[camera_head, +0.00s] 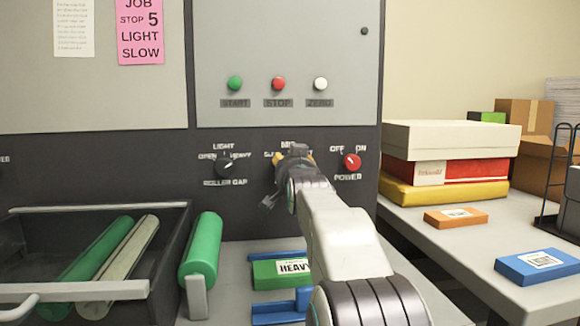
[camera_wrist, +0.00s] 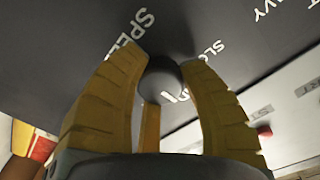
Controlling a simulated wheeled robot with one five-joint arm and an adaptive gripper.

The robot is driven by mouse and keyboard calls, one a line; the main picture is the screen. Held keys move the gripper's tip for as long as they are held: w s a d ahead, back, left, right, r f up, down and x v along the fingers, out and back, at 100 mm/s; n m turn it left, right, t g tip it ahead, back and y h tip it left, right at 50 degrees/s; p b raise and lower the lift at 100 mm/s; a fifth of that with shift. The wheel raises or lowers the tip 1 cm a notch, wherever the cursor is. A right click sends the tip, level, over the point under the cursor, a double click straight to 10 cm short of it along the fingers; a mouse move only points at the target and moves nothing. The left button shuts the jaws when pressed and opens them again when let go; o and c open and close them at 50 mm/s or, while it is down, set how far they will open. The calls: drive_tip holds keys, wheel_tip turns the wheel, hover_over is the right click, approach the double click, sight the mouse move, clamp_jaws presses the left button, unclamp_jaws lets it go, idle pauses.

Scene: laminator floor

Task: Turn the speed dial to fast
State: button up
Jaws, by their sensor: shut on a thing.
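The speed dial (camera_wrist: 163,75), a round dark knob on the dark panel, sits between the yellow fingers of my gripper (camera_wrist: 165,62) in the wrist view. My gripper is shut on it. Part of the lettering "SPEED" and "SLOW" shows around it, tilted in that view. In the head view my gripper (camera_head: 292,159) is at the panel between the roller gap dial and the power dial, and my arm hides the speed dial and most of its labels.
The roller gap dial (camera_head: 226,166) is close on the left and the red power dial (camera_head: 352,162) on the right. Start (camera_head: 235,83), stop (camera_head: 278,83) and zero (camera_head: 320,83) buttons are above. A pink note (camera_head: 140,32) reads "JOB STOP 5 LIGHT SLOW".

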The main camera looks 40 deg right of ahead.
drive_tip(key=shift+c, duration=0.7)
drive_tip(key=shift+f+m, duration=0.1)
drive_tip(key=shift+m, duration=0.4)
drive_tip(key=m, duration=0.2)
drive_tip(key=shift+m, duration=0.4)
drive_tip(key=m, duration=0.4)
drive_tip(key=shift+w+a+m, duration=0.1)
drive_tip(key=shift+m, duration=0.6)
drive_tip(key=o, duration=1.2)
